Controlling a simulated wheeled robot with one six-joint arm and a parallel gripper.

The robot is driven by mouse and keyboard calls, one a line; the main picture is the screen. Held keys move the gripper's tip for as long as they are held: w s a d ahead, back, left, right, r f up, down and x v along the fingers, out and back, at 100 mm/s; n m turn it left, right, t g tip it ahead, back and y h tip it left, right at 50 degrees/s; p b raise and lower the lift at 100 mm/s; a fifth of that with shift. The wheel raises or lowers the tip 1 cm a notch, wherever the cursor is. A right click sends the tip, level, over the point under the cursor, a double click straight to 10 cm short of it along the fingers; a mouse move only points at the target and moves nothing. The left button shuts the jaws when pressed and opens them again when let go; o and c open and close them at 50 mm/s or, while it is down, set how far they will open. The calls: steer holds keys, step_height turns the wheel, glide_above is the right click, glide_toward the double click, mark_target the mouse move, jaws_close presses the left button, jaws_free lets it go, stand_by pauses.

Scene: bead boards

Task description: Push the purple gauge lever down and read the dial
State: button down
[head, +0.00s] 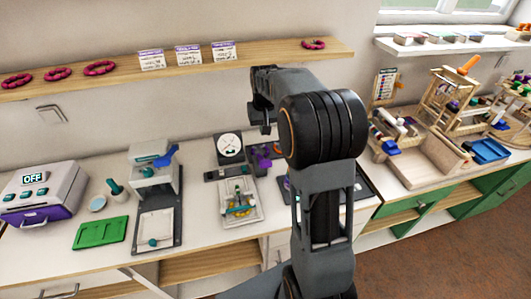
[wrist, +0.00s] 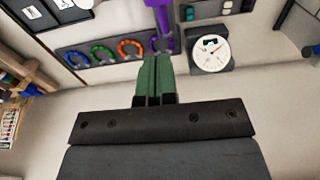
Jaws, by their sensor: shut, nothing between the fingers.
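The gauge dial (head: 230,144) is a white round face on a dark block at the back of the counter. It also shows in the wrist view (wrist: 209,48), with a needle; its marks are too small to read. The purple lever (wrist: 160,22) is beside the dial in the wrist view, reaching down to near my fingertips. In the head view purple parts (head: 261,160) show right of the dial, partly hidden by my arm. My gripper (wrist: 155,60) has green fingers, shut and empty. Its tips overlap the lever's lower end in the picture; I cannot tell whether they touch.
Several coloured rings (wrist: 103,53) lie on a dark tray near the gauge. A white tray (head: 253,216) stands in front of the dial. A white machine with a blue lever (head: 152,172) is to the left, beside a green tray (head: 100,233). A shelf (head: 120,73) runs above.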

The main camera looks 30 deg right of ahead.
steer(key=p, duration=0.2)
glide_above(265, 160)
step_height(265, 160, down, 8)
steer(key=shift+w+f, duration=0.15)
steer(key=shift+s+a+f, duration=0.1)
steer(key=shift+s+f, duration=0.35)
steer(key=shift+f, duration=0.4)
steer(key=shift+f, duration=0.1)
